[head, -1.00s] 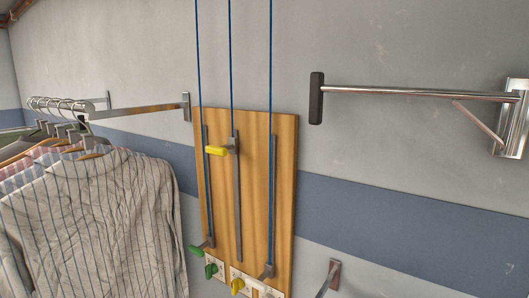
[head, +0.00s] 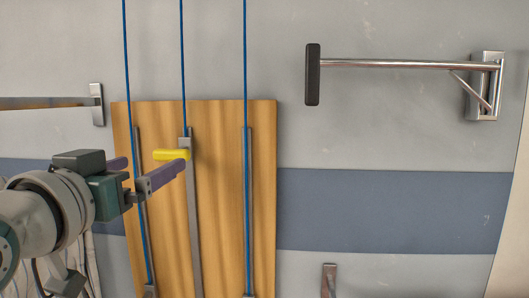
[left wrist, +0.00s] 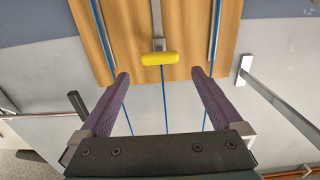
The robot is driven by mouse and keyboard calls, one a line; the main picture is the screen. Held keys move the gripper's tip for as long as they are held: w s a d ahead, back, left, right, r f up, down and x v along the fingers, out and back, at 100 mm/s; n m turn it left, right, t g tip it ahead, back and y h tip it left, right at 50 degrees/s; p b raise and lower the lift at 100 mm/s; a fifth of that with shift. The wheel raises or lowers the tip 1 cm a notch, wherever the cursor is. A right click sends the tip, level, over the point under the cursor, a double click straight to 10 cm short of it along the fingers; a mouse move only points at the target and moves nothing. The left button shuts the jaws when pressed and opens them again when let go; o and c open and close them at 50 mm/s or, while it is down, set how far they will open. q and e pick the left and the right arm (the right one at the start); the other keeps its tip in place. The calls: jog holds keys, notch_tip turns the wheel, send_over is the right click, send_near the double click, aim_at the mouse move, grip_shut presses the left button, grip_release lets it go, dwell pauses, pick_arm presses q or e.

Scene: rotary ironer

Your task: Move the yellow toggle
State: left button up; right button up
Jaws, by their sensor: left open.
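A yellow toggle handle (head: 171,155) sticks out from the top of the middle metal rail (head: 191,220) on a wooden board (head: 220,120). A blue cord runs up from it. My left gripper (head: 153,166) is open and empty, with its purple fingers close to the handle. In the left wrist view, the yellow handle (left wrist: 160,58) lies crosswise, centred just beyond the fingertips (left wrist: 159,76) and apart from both. The head view does not clearly show contact. My right gripper is not in view.
Blue cords (head: 246,80) run down along rails on both sides of the middle one. A chrome wall bar (head: 400,64) with a black end pad (head: 313,75) juts out at the upper right. A metal bracket (head: 97,104) is left of the board.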

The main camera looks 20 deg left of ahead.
aim_at(169, 154)
pick_arm(q)
jog(key=p+x, duration=0.2)
jog(key=x, duration=0.5)
jog(key=shift+w+r+p, duration=0.1)
jog(key=shift+w+p, duration=0.2)
jog(key=shift+w+a, duration=0.15)
jog(key=shift+w, duration=0.4)
grip_shut()
